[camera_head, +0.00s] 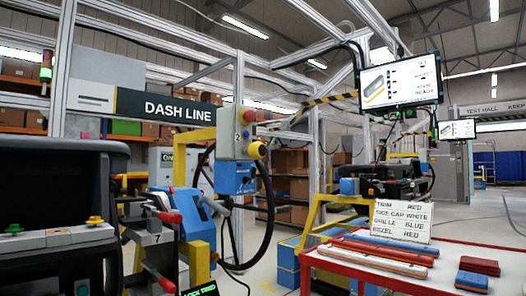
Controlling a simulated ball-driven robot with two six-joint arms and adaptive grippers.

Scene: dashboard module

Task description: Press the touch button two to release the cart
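A grey control box (228,138) marked "2" hangs at mid-height, left of centre. A red button (249,115) sits at its upper right and a yellow one (257,150) at its lower right. A blue box (235,178) is fixed just below it. I cannot tell which part is the touch button. The cart is not clearly told apart; a yellow-framed stand (199,240) with blue and red-handled clamp parts stands below the box. Neither of my grippers is in view.
A dark dashboard module (60,185) fills the left edge. A black hose loops below the control box. A red-edged table (449,262) with coloured bars and a label card (402,220) stands at right. A screen (400,80) hangs above. Open floor lies beyond the table.

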